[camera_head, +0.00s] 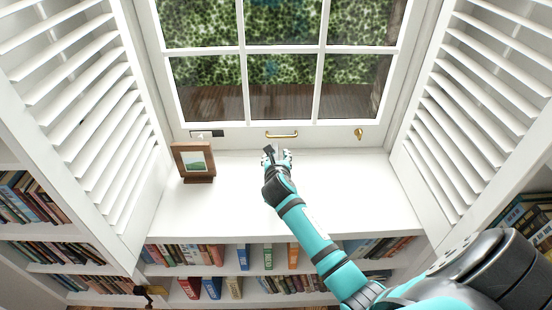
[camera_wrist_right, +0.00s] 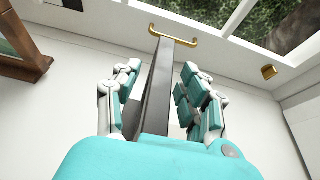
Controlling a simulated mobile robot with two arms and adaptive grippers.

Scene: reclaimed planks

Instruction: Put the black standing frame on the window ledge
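The black standing frame (camera_wrist_right: 154,88) shows nearly edge-on in the right wrist view, as a dark upright strip between the fingers of my right gripper (camera_wrist_right: 158,88). A narrow gap shows on each side of it, so the fingers look open around it. In the head view the frame (camera_head: 268,150) is a small dark shape at the fingertips of my right gripper (camera_head: 278,157). It is over the back of the white window ledge (camera_head: 345,190), near the window. The gripper hides its lower part, and I cannot tell whether it touches the ledge. My left gripper is not in view.
A brown wooden picture frame (camera_head: 194,162) stands on the ledge to the left. A brass handle (camera_head: 282,134) and a brass latch (camera_head: 358,133) are on the window. White louvred shutters (camera_head: 90,120) flank the ledge. The ledge's right part is clear. Bookshelves are below.

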